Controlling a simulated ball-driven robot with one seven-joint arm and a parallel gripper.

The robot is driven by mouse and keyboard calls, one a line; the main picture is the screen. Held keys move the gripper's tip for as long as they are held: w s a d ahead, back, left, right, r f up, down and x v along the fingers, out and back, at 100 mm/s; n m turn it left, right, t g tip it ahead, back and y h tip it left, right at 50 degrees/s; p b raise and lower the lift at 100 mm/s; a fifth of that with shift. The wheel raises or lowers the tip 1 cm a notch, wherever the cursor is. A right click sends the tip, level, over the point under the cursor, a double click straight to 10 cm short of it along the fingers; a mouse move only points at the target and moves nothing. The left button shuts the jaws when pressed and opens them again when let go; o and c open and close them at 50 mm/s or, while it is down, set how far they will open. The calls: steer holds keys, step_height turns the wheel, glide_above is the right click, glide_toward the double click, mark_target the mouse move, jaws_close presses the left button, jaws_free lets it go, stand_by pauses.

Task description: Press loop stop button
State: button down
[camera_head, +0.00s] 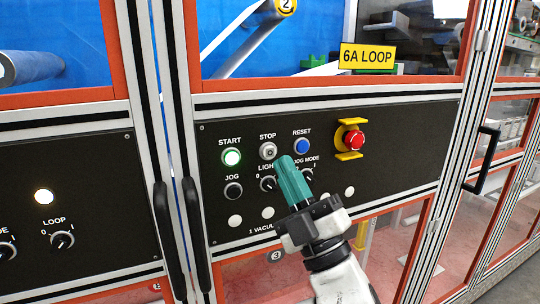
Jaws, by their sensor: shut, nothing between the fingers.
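The stop button (268,151) is a small grey-white round button under the word STOP on the black panel (340,115), below the 6A LOOP sign (367,58). My gripper (285,163) has teal fingers that are shut and empty. In the picture its tips lie just below and to the right of the stop button. I cannot tell whether the tips touch the panel. The fingers partly cover the light and jog mode knobs.
A red emergency button (353,140) with a yellow guard is further right. Black door handles (163,225) stand out left of the panel.

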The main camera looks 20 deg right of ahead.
steer(key=shift+w, duration=1.4)
stand_by(1.0)
steer(key=shift+w+b, duration=0.3)
steer(key=shift+w, duration=0.1)
steer(key=shift+w, duration=0.45)
stand_by(0.7)
steer(key=shift+s, duration=0.85)
steer(key=shift+s+p, duration=0.6)
steer(key=shift+s, duration=1.9)
